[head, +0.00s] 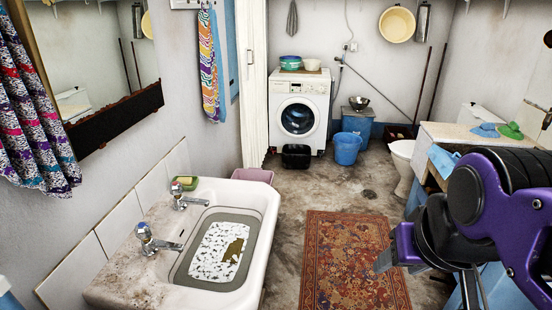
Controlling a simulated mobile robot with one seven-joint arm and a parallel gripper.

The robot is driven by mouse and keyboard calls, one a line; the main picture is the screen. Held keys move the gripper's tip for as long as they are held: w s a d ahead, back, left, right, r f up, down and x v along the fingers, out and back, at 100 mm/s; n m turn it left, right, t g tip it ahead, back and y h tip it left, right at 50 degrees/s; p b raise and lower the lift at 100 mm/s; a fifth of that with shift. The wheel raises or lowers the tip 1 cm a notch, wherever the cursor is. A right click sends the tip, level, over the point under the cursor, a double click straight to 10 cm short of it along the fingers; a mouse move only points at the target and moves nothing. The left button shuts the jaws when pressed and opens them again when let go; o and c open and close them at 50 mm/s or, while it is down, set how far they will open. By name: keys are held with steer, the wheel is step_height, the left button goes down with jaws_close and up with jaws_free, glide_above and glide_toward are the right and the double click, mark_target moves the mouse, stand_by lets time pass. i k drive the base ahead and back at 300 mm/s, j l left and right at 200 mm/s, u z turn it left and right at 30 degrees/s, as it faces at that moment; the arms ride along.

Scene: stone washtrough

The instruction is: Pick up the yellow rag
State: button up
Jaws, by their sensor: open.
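I see no clearly yellow rag. A flat, ragged olive-yellow patch (235,250) lies in the sink basin on a white patterned sheet (210,265); I cannot tell whether it is the rag or part of the sheet. A blue cloth (486,130) and a green cloth (510,131) lie crumpled on the worktop at the right. My gripper (387,262) is at the lower right, over the red rug and well apart from the sink and the cloths. It is open and looks empty; my purple arm hides part of it.
The worktop (448,133) stands at the right behind my arm. A patterned rug (345,245) covers the floor between. A blue bucket (347,149) and washing machine (299,85) stand at the back.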

mark_target(232, 256)
steer(key=i+l+u, duration=0.1)
steer(key=i+u, duration=0.15)
steer(key=u, duration=0.2)
steer(key=i+l+u, duration=0.2)
steer(key=u, duration=0.25)
steer(key=i+l+u, duration=0.4)
steer(key=l+u, duration=0.2)
steer(key=u, duration=0.25)
steer(key=i+l+u, duration=0.15)
steer(key=l+u, duration=0.75)
steer(key=i+j, duration=0.05)
steer(key=j, duration=0.05)
